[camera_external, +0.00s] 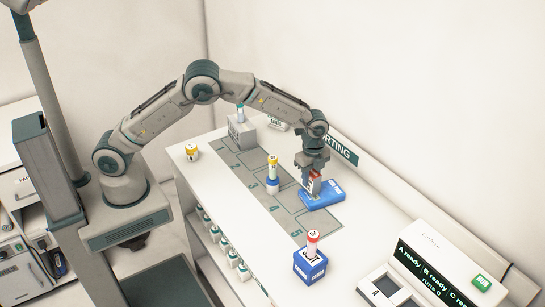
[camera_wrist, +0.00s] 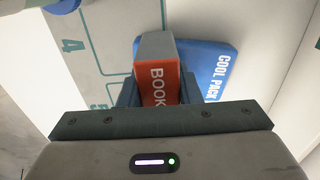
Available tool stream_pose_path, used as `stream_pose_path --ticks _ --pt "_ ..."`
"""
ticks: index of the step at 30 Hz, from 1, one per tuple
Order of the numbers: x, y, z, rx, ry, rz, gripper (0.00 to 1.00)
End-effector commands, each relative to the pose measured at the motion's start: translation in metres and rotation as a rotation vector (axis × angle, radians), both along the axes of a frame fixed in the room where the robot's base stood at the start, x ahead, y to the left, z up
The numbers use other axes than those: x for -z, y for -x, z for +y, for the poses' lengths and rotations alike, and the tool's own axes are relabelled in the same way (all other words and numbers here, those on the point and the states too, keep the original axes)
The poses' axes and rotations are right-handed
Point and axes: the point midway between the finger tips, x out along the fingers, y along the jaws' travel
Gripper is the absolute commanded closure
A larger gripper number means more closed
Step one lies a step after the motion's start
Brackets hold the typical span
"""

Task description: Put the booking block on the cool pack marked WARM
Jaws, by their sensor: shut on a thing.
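The booking block (camera_external: 315,184) is orange-red with a grey face; in the wrist view the block (camera_wrist: 158,85) shows the letters BOOK. My gripper (camera_external: 313,172) points down and is shut on it; the gripper's fingers (camera_wrist: 158,93) lie on either side of the block. A flat blue cool pack (camera_external: 327,198) lies on the counter under the block. The pack (camera_wrist: 212,68) reads COOL PACK in the wrist view. Its small white label is too small to read, so WARM cannot be confirmed. The block is over the pack's left part; whether they touch is unclear.
Numbered outlines mark the white counter (camera_external: 352,238). A blue cube (camera_external: 309,266) carrying a red-topped tube stands in front. A screened machine (camera_external: 425,265) stands at right.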

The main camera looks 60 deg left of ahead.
Motion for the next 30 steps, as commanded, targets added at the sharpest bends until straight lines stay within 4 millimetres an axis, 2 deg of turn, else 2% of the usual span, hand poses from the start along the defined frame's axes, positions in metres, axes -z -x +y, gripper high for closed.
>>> stream_pose_path --ticks 10,11,12,13,23,26,30 --pt "0.005 0.000 0.000 -0.001 0.001 -0.001 0.94" --pt "0.004 0.000 0.000 -0.001 0.001 -0.001 0.64" --pt "0.003 0.000 0.000 -0.001 0.001 -0.001 0.53" --pt "0.003 0.000 0.000 -0.001 0.000 -0.001 0.47" --pt "0.000 0.000 0.000 0.000 0.001 -0.001 0.47" --pt "-0.007 -0.001 -0.001 0.000 0.003 -0.003 0.47" --pt "-0.034 -0.001 -0.001 -0.002 0.004 -0.005 0.47"
